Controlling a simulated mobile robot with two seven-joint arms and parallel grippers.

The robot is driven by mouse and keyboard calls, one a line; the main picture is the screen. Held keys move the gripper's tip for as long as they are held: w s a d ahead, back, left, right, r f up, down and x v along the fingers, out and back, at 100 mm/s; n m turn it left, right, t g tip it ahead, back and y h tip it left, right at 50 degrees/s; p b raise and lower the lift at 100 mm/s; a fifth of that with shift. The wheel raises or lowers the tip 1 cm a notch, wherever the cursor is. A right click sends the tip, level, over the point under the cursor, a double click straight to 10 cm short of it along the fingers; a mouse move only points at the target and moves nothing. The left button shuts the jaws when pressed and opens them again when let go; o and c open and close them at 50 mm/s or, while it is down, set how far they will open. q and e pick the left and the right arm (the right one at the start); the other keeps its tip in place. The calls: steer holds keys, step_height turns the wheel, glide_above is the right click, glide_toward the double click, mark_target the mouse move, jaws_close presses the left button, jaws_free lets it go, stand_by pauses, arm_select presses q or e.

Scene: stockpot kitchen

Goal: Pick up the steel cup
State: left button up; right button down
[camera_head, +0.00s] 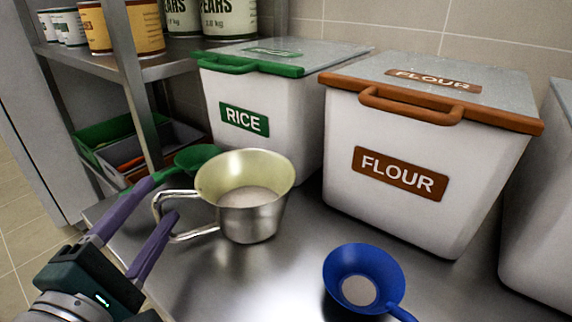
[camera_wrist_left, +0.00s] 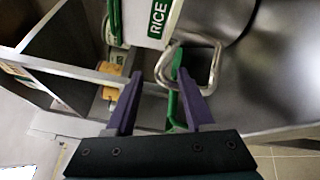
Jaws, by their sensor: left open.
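The steel cup (camera_head: 252,217) stands upright on the steel counter, with its looped wire handle (camera_head: 165,208) pointing left. My left gripper (camera_head: 158,203) is open, its two purple fingers reaching up to the handle from the lower left. In the left wrist view the fingertips (camera_wrist_left: 160,74) are at the handle (camera_wrist_left: 212,68). One side of the loop appears between the tips, and one finger overlaps the loop. I cannot tell whether they touch. The cup's body is mostly out of clear view there. My right gripper is not in view.
A green scoop (camera_head: 197,156) lies behind the cup, its handle close to my left fingers. A blue scoop (camera_head: 362,272) is at the front right. Rice bin (camera_head: 240,95) and flour bin (camera_head: 415,160) stand behind. A shelf post (camera_head: 140,95) rises at the left.

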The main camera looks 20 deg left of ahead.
mark_target(167, 191)
arm_select(q)
steer(key=w, duration=0.6)
steer(key=shift+w+a+b, duration=0.15)
steer(key=shift+a+b, duration=0.15)
steer(key=shift+a, duration=0.05)
steer(key=shift+c, duration=0.3)
jaws_close()
steer(key=shift+r, duration=0.1)
stand_by(0.6)
